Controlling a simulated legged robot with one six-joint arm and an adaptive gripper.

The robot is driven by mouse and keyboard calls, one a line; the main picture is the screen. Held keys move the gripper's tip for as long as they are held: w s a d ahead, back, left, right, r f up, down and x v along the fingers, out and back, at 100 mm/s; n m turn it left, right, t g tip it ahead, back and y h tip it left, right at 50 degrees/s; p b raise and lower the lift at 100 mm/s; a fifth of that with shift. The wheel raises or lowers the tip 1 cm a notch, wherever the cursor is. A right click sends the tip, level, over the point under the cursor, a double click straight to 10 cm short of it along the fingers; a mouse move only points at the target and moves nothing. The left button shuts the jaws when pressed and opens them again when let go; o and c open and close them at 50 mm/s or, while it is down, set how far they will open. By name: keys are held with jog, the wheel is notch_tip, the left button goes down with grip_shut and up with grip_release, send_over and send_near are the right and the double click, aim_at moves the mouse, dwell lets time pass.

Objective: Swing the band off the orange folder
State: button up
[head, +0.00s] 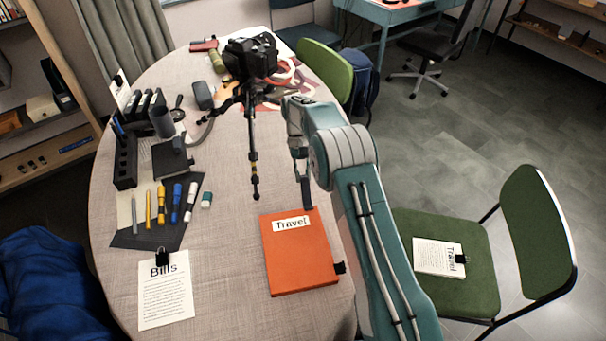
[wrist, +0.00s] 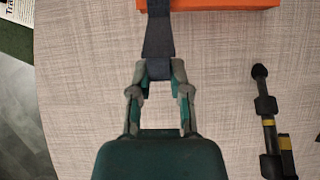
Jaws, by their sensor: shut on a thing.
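The orange folder (head: 299,265) lies on the table with a white "Travel" label near its far edge. My gripper (head: 303,178) is just beyond the folder's far edge. In the wrist view my gripper (wrist: 158,72) is shut on the end of a dark blue-grey band (wrist: 157,35). The band runs from the fingers to the folder (wrist: 215,3), whose edge shows at the top, and overlaps it there. In the head view the band (head: 307,194) is a short dark strip ending by the folder's far edge. I cannot tell whether the band is fastened to the folder.
A tripod with a camera (head: 250,57) stands left of my arm; one leg (wrist: 268,125) is close in the wrist view. A "Bills" sheet (head: 165,290) and several pens on a dark mat (head: 150,238) lie left. A green chair (head: 440,285) holds a "Travel" sheet.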

jog(key=shift+w+f, duration=0.35)
jog(key=shift+f, duration=0.15)
dwell(0.4)
jog(key=o, duration=0.8)
jog(key=shift+a, duration=0.1)
jog(key=shift+r, duration=0.1)
jog(key=shift+v, duration=3.65)
jog(key=shift+w, duration=0.1)
